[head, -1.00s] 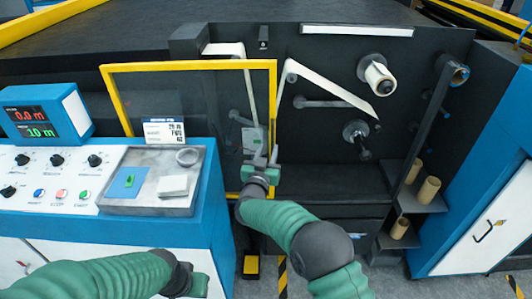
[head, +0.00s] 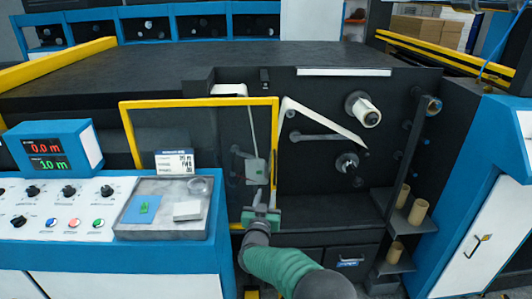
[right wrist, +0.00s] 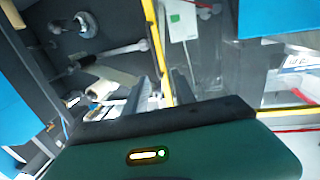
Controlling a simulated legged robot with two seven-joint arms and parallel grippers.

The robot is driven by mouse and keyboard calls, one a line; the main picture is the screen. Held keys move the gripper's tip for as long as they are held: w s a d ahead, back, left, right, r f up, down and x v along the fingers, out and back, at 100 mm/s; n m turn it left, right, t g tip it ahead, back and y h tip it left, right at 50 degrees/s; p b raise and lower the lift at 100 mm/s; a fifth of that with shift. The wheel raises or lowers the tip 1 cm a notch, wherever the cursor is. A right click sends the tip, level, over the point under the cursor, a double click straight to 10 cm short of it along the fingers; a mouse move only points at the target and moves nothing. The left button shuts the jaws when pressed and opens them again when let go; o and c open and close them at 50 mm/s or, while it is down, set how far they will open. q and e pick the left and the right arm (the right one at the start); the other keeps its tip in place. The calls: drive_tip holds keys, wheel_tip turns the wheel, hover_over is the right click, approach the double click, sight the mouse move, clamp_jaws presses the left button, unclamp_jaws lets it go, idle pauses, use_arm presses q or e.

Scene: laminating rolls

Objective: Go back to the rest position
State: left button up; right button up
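My right gripper (head: 264,200) is in front of the lower right corner of the yellow-framed clear guard (head: 198,103) in the head view. Its two fingers stand apart with nothing seen held between them. In the right wrist view the fingers (right wrist: 162,92) also show a gap, with the guard's yellow edge (right wrist: 157,45) seen between them; whether they touch it I cannot tell. My left gripper is not in view.
The control panel (head: 60,222) with its display (head: 48,150) and grey tray (head: 206,222) is at left. Cardboard cores (head: 418,212) stand on shelves beside a blue-white cabinet (head: 490,220).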

drive_tip(key=s+d+f+g+p, duration=0.1)
drive_tip(key=s+d+g, duration=0.4)
drive_tip(key=s, duration=0.9)
drive_tip(key=s+d+f+n+g+y+p, duration=0.1)
drive_tip(key=s+d+g, duration=0.4)
drive_tip(key=s, duration=0.9)
drive_tip(key=s+d+f+g+y+p, duration=0.1)
drive_tip(key=s+d+f+g+p, duration=0.2)
drive_tip(key=s+d, duration=0.6)
drive_tip(key=s+g, duration=0.2)
drive_tip(key=s, duration=0.4)
drive_tip(key=shift+d+f+n, duration=0.25)
drive_tip(key=shift+n, duration=0.05)
drive_tip(key=shift+w+d, duration=0.1)
drive_tip(key=shift+d, duration=0.15)
drive_tip(key=shift+a, duration=0.2)
